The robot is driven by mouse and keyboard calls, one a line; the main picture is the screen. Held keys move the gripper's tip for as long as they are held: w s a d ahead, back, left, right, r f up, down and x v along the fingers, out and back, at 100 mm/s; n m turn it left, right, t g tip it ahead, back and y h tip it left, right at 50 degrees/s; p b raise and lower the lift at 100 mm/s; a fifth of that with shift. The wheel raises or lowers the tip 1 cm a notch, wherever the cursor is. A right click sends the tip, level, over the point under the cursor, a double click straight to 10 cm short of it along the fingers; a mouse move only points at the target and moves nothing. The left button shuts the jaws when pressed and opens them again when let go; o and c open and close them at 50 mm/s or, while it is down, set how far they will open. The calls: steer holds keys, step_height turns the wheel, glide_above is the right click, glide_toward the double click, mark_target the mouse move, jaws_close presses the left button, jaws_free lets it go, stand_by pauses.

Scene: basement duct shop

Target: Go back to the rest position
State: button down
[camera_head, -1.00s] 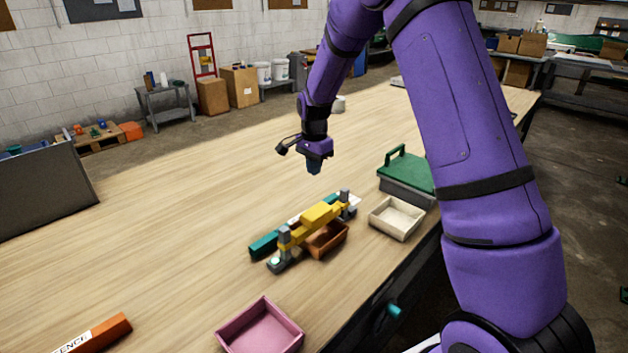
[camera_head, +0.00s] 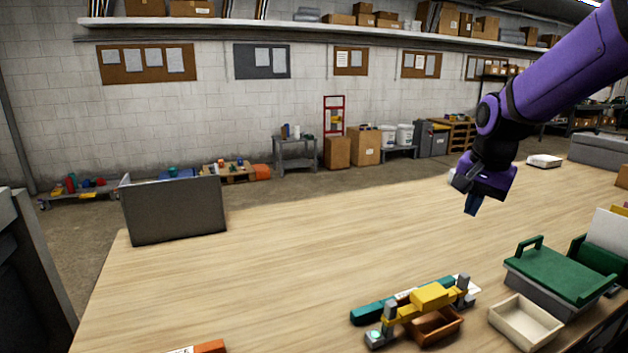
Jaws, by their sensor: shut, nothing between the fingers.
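My gripper (camera_head: 472,208) hangs at the end of the purple arm at the right, pointing down above the wooden table (camera_head: 290,270). It looks shut, and I see nothing held in it. Below it and nearer to me, a yellow bar fixture (camera_head: 432,297) with grey posts stands on the table, apart from the gripper. A brown tray (camera_head: 436,327) sits under or beside the yellow bar; I cannot tell which. A teal bar (camera_head: 374,312) lies behind the fixture.
A cream tray (camera_head: 526,324) and a green-lidded grey box (camera_head: 560,275) stand at the right front. A grey panel (camera_head: 175,210) stands at the table's left end. An orange block (camera_head: 208,347) shows at the bottom edge. The table's middle and left are clear.

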steer(key=s+r+n+t, duration=0.1)
steer(key=s+r+n, duration=0.2)
steer(key=s, duration=0.9)
steer(key=s+r+n+t, duration=0.2)
steer(key=s+n, duration=0.3)
steer(key=s, duration=0.8)
steer(key=shift+s+a+r, duration=0.2)
steer(key=shift+a+r, duration=0.2)
steer(key=shift+r, duration=0.1)
